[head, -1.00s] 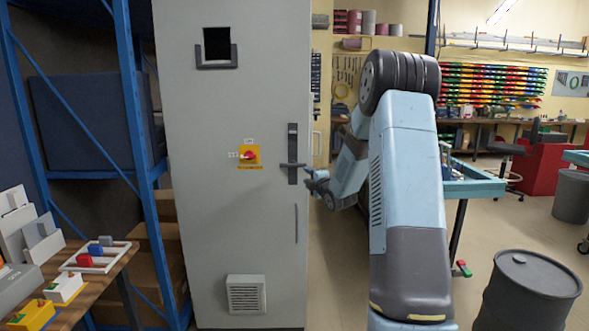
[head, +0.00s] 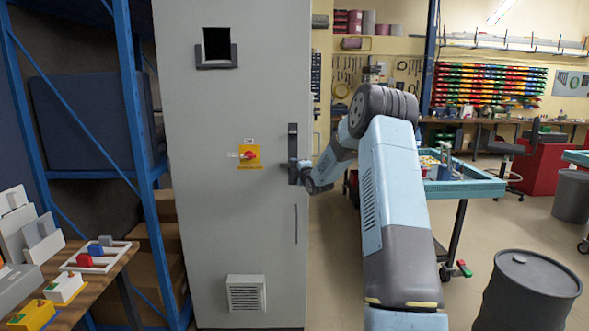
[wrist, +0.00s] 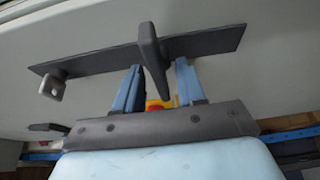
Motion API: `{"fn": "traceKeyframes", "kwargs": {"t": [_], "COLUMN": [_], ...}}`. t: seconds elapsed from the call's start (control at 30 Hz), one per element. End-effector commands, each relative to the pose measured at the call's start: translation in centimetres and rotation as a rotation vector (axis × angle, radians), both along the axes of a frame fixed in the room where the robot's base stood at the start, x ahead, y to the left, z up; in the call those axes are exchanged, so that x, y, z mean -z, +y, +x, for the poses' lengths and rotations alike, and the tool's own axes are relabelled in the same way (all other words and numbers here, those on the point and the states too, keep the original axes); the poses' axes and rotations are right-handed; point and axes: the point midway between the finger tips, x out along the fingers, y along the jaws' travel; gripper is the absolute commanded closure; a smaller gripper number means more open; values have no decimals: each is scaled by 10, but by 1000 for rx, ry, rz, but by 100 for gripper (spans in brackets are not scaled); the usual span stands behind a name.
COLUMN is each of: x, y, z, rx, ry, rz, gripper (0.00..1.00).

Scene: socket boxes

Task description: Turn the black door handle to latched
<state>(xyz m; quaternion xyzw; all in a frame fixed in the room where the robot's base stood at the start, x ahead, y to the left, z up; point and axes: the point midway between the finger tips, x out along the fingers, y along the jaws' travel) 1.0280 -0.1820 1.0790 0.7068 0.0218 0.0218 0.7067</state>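The black door handle (wrist: 151,55) is a lever on a long dark backplate (head: 293,140) on the tall grey cabinet's door (head: 200,210). In the wrist view the lever lies across the backplate. My gripper (wrist: 160,66) has its two blue fingers on either side of the lever, with a visible gap on each side, so it is open around it. In the head view my gripper (head: 304,174) is at the lever's right end and hides most of the lever.
A red rotary switch on a yellow plate (head: 249,155) sits left of the handle. A blue rack (head: 135,100) stands left of the cabinet. A teal-topped table (head: 465,188) and a dark drum (head: 527,290) are on the right.

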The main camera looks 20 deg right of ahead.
Motion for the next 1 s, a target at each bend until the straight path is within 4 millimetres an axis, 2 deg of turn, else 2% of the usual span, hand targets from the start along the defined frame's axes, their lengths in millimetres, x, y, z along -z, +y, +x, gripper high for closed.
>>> {"fn": "traceKeyframes", "kwargs": {"t": [0.27,0.67,1.0], "x": [0,1,2], "y": [0,0,0], "z": [0,0,0], "rx": [0,0,0], "ry": [0,1,-2], "rz": [0,0,16], "gripper": [63,100,100]}}
